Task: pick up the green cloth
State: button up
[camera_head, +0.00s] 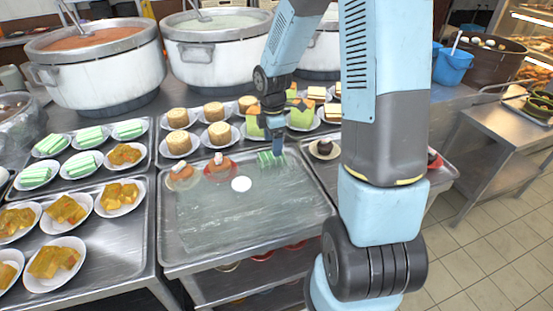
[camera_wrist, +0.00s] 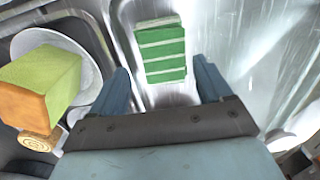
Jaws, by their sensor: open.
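The green cloth, a small block with pale stripes, lies at the back right of the wet metal tray (camera_head: 240,212) in the head view (camera_head: 265,158). In the wrist view the green cloth (camera_wrist: 163,50) is just beyond the fingertips, roughly centred between them. My gripper (camera_head: 276,150) is over the tray's back edge, right at the cloth in the head view. In the wrist view my gripper (camera_wrist: 160,72) is open with nothing between its fingers. Part of the cloth is hidden by the gripper in the head view.
Plates of round cakes (camera_head: 178,142) and green-orange cakes (camera_wrist: 40,80) stand close behind the tray. Big stockpots (camera_head: 215,52) stand at the back. The tray's front is clear.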

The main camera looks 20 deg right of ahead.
jog(key=shift+s+a+f, duration=0.1)
jog(key=shift+f, duration=1.35)
jog(key=shift+s+a+f, duration=0.1)
jog(key=shift+f, duration=1.3)
jog(key=shift+c, duration=0.4)
jog(key=c, duration=0.7)
jog(key=shift+r, duration=5.05)
jog(key=shift+c, duration=0.2)
jog(key=o, duration=0.6)
jog(key=c, duration=0.3)
jog(key=shift+c, duration=0.5)
